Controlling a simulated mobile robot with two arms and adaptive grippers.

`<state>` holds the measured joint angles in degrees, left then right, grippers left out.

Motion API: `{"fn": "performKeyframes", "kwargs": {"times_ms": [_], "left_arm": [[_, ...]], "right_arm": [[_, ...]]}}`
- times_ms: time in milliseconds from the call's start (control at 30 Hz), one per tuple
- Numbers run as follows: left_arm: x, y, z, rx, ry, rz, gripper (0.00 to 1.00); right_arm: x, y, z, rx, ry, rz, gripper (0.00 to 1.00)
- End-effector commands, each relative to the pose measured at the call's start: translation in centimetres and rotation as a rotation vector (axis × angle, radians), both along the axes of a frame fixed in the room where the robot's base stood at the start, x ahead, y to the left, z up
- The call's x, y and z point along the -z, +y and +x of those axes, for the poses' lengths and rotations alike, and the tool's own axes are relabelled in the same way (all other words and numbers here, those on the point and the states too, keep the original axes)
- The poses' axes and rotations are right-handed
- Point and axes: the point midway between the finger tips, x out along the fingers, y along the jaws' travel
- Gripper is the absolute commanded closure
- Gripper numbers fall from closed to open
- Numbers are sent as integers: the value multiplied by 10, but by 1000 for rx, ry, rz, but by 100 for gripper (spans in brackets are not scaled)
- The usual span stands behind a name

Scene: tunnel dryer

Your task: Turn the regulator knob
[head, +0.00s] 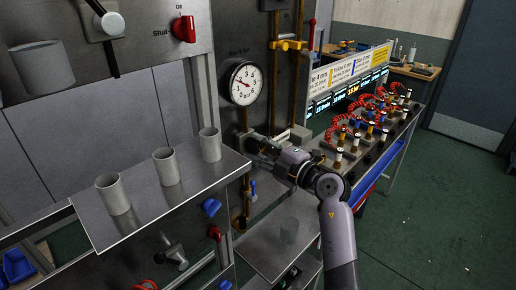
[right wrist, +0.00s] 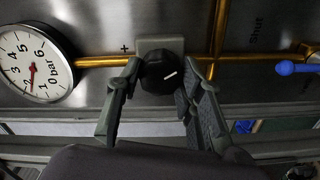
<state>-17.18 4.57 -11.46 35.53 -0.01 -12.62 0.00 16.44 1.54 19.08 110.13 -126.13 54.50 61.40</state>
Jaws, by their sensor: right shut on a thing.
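The regulator knob (right wrist: 158,73) is a round black knob with a white pointer line on a grey block, seen in the right wrist view. A plus mark is on the panel to its left. My right gripper (right wrist: 156,92) has one finger on each side of the knob and is shut on it. In the head view my right gripper (head: 262,146) reaches the panel below the gauge and hides the knob. The round white pressure gauge (head: 243,83) with a red needle also shows in the right wrist view (right wrist: 35,64). My left gripper is not in view.
Several grey cups, one of them here (head: 166,166), stand on a metal shelf (head: 150,205) at the left. A red shut-off handle (head: 184,29) is above. Brass pipes run beside the gauge. A bench with red coiled hoses (head: 342,122) stands at the right.

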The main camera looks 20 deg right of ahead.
Motion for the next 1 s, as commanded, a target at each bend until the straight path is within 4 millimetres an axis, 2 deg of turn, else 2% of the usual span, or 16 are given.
{"fn": "performKeyframes", "kwargs": {"times_ms": [400,933,967,1000], "left_arm": [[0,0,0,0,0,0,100],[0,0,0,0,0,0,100],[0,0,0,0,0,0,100],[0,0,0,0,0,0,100]], "right_arm": [[1,0,0,0,67,157,94],[1,0,0,0,76,174,94],[1,0,0,0,76,174,64],[1,0,0,-1,75,174,61]]}}
